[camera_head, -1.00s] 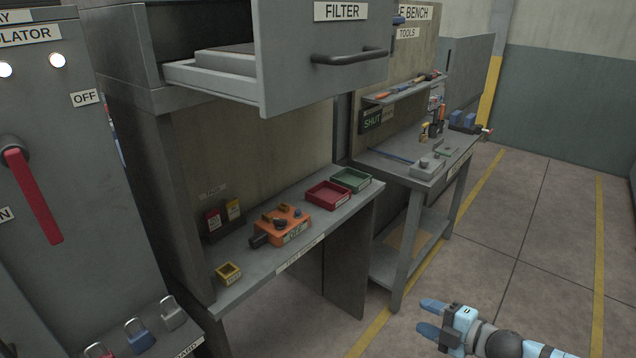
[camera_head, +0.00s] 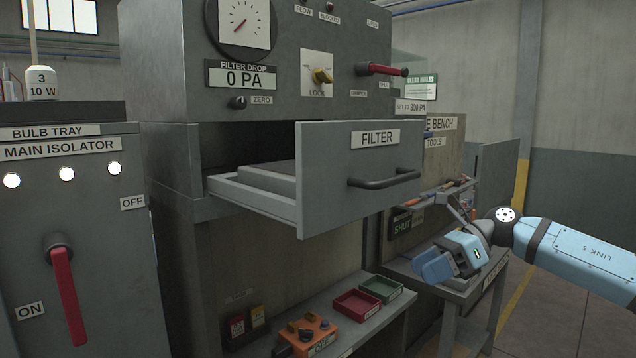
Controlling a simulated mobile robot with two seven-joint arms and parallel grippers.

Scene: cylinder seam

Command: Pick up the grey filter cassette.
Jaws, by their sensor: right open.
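The FILTER drawer (camera_head: 345,205) is pulled open, its dark bar handle (camera_head: 385,180) on the front panel. A flat grey slab (camera_head: 268,172), apparently the filter cassette, lies inside the drawer; the front panel hides part of it. My right gripper (camera_head: 430,268), with blue fingers, is open and empty. In the picture it is right of and below the drawer front, apart from it and from the cassette. My left gripper is not in view.
Above the drawer is a panel with a gauge (camera_head: 243,22), a LOCK knob (camera_head: 322,75) and a red-handled lever (camera_head: 385,69). Below is a shelf with a red tray (camera_head: 357,304), a green tray (camera_head: 381,288) and an orange box (camera_head: 305,336). The isolator cabinet (camera_head: 75,230) stands left.

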